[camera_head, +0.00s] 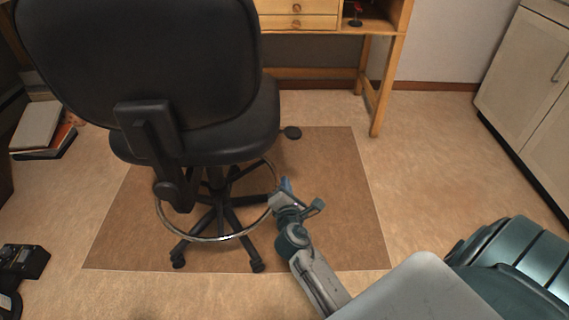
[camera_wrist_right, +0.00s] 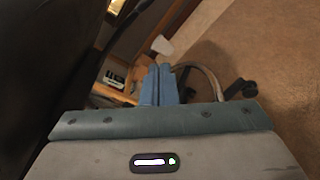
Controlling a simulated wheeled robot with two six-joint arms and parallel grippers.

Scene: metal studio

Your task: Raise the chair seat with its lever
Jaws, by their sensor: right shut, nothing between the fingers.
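The black office chair (camera_head: 140,60) stands with its back to me, on a star base with casters and a chrome foot ring (camera_head: 224,238). My right gripper (camera_head: 285,185) is shut and empty, beside the right side of the foot ring and nearer to me than the lever. In the right wrist view its blue fingers (camera_wrist_right: 160,84) are together, with the ring (camera_wrist_right: 212,78) just beyond. I cannot clearly pick out the lever there. My left gripper is out of view.
A brown mat (camera_head: 335,205) lies under the chair. A wooden desk (camera_head: 385,70) stands behind, and a pale cabinet (camera_head: 525,75) at the right. Books (camera_head: 40,128) and a black device (camera_head: 22,262) lie at the left. The floor right of the mat is clear.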

